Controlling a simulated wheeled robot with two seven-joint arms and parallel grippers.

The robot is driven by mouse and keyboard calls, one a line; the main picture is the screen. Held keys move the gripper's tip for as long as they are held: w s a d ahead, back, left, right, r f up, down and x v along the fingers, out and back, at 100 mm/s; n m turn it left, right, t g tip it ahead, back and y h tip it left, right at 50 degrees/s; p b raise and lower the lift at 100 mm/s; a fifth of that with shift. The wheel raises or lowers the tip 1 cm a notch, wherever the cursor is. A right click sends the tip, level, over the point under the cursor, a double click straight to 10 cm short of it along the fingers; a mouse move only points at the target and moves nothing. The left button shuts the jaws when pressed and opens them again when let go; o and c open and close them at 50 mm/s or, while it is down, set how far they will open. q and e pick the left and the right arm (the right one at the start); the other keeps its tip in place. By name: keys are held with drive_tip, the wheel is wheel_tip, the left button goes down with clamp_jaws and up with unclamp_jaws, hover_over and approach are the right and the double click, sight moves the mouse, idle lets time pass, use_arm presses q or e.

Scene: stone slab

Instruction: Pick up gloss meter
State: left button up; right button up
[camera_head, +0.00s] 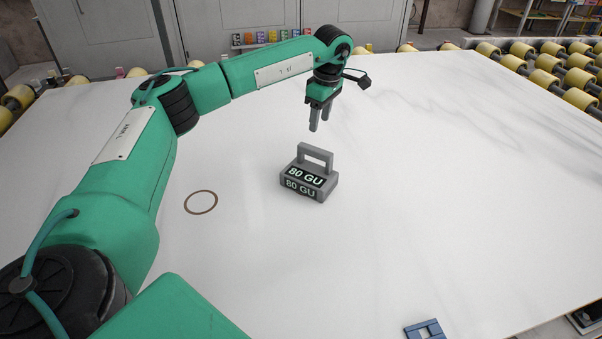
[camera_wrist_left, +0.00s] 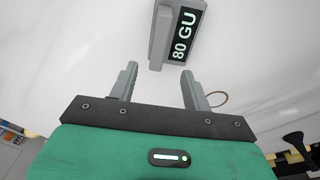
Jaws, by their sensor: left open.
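The gloss meter (camera_head: 310,180) is a grey block with a raised grey handle and black panels reading "80 GU". It stands upright on the white stone slab (camera_head: 430,190) near the middle of the head view. My left gripper (camera_head: 319,118) points down, open and empty, above the slab and a little beyond the meter. In the left wrist view, the meter (camera_wrist_left: 176,38) lies ahead of the two spread fingers (camera_wrist_left: 158,85), apart from them. My right gripper is not in view.
A thin brown ring (camera_head: 201,202) lies or is marked on the slab left of the meter. A blue object (camera_head: 424,330) sits at the front edge. Yellow rollers (camera_head: 545,80) line the back right. The slab around the meter is clear.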

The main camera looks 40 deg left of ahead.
sight(315, 148)
use_arm(q)
drive_tip(key=f, duration=0.5)
drive_tip(key=a+f+p, duration=0.1)
drive_tip(key=f, duration=0.5)
drive_tip(key=f+p, duration=0.1)
drive_tip(key=shift+a+f, duration=0.25)
drive_tip(key=shift+f, duration=0.45)
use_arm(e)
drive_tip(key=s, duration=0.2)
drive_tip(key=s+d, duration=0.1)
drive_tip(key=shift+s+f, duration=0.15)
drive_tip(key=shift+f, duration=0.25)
use_arm(q)
clamp_jaws()
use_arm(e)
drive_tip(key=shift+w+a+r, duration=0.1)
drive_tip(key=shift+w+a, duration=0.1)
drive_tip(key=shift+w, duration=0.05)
